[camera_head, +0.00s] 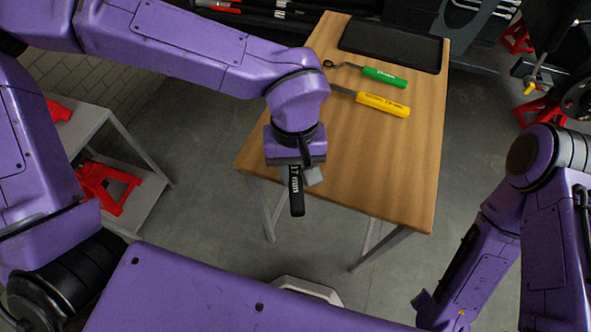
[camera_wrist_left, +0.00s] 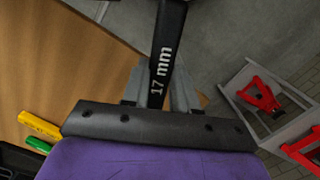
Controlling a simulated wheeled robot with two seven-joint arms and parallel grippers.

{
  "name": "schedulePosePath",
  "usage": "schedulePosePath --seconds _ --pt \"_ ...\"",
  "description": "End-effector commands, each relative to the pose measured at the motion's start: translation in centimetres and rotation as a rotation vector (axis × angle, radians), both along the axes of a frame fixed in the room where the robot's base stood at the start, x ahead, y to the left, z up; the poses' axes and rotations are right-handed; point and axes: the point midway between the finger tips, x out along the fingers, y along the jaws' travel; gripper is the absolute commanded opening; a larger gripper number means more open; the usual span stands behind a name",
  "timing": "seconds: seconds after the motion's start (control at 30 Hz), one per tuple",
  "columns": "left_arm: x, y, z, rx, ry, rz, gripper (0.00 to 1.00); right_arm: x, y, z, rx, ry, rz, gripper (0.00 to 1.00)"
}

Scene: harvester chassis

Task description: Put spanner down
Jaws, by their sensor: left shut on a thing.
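A black spanner (camera_head: 296,194) marked "17 mm" is held in my left gripper (camera_head: 303,172). In the head view the spanner hangs steeply down at the near left edge of the wooden table (camera_head: 390,185). In the left wrist view the spanner (camera_wrist_left: 167,45) stands out between the two grey fingers of the left gripper (camera_wrist_left: 157,90), which are shut on it. Part of the spanner is hidden by the gripper. My right arm shows at the right of the head view; its fingertips cannot be made out.
A yellow-handled tool (camera_head: 382,104) and a green-handled tool (camera_head: 384,77) lie on the table's far half, near a black tray (camera_head: 392,44). The table's near half is clear. Red stands (camera_head: 108,185) sit on a grey shelf at the left.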

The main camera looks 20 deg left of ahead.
Motion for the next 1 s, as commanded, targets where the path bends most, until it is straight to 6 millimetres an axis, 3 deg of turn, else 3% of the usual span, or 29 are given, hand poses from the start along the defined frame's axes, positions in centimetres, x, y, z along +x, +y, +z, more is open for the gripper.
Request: schedulePosePath --seconds 0.27,0.4,0.8,0.83,0.9,1.0 --pt "2.8 0.7 -3.5 0.001 -0.001 0.001 0.0 0.0 0.0 -0.3 0.0 0.0 0.0 0.43" --pt "2.6 0.7 -5.9 0.001 -0.001 -0.002 0.0 0.0 0.0 -0.5 0.0 0.0 0.0 0.43" --pt "2.6 0.6 -6.5 -0.002 -0.001 -0.002 0.0 0.0 0.0 -0.4 0.0 0.0 0.0 0.43" --pt "2.6 0.6 -6.5 -0.002 -0.001 -0.002 0.34 0.0 0.0 -0.4 0.0 0.0 0.0 0.43" --pt "2.6 0.6 -6.5 -0.002 -0.002 -0.002 0.53 0.0 0.0 -0.4 0.0 0.0 0.0 0.43" --pt "2.6 0.6 -6.5 -0.002 -0.002 -0.002 0.53 0.0 0.0 -0.4 0.0 0.0 0.0 0.43"
